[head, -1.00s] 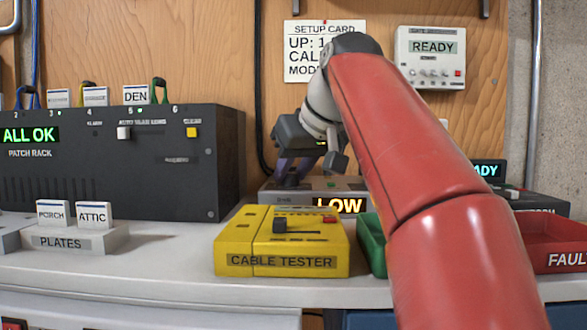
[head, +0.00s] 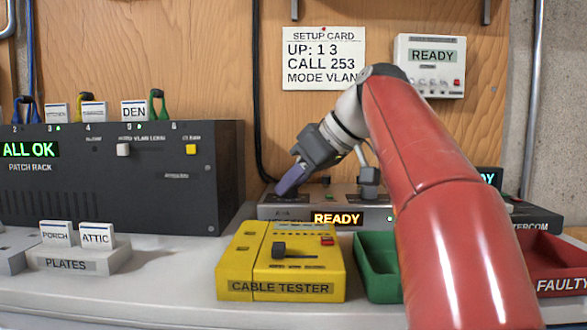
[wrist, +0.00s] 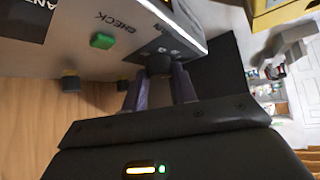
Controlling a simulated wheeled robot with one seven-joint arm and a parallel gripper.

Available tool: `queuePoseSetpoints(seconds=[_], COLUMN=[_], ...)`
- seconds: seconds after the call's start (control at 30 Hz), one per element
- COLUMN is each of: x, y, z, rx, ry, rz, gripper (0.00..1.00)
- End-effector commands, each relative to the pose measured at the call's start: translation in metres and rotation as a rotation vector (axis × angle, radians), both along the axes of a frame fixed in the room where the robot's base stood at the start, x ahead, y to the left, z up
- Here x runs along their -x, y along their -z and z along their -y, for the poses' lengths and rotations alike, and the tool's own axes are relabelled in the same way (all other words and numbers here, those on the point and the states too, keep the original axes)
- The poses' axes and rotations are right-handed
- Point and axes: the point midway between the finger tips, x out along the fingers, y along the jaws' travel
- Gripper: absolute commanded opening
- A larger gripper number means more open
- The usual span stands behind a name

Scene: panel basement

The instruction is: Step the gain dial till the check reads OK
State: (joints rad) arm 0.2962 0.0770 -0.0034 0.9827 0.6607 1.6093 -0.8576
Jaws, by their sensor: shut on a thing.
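The grey device box (head: 375,213) stands at the back of the bench, behind the cable tester. Its display (head: 336,219) reads READY. My gripper (head: 283,190) reaches down to the left end of the box's top, and the dial is hard to see there. In the wrist view my gripper (wrist: 158,83) is shut on the dark dial (wrist: 158,63), a finger on each side. Beside it is a green button (wrist: 102,41) near the word CHECK. The dial's own label is partly hidden.
The yellow cable tester (head: 237,262) stands in front of the box. A green tray (head: 378,285) and a red FAULTY tray (head: 565,283) are to its right. The patch rack (head: 120,185) stands left. A setup card (head: 324,60) and READY wall unit (head: 430,80) hang behind.

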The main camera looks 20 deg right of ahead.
Motion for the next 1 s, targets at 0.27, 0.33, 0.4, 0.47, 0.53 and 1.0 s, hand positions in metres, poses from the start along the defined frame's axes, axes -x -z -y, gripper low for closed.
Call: queuePoseSetpoints(seconds=[0.27, 0.33, 0.4, 0.47, 0.53, 1.0], x=[-0.0016, -0.0017, -0.0019, -0.0021, -0.0021, -0.0020], y=[-0.0030, -0.0025, -0.0021, -0.0016, -0.0013, -0.0006], z=[0.0015, 0.0014, 0.0015, 0.0015, 0.0014, 0.0014], rx=[-0.001, 0.000, 0.000, 0.001, 0.000, 0.000], ry=[-0.142, -0.165, -0.181, -0.191, -0.197, -0.202], rz=[0.002, 0.002, 0.002, 0.003, 0.003, 0.002], gripper=[0.05, 0.05, 0.05, 0.05, 0.05, 0.39])
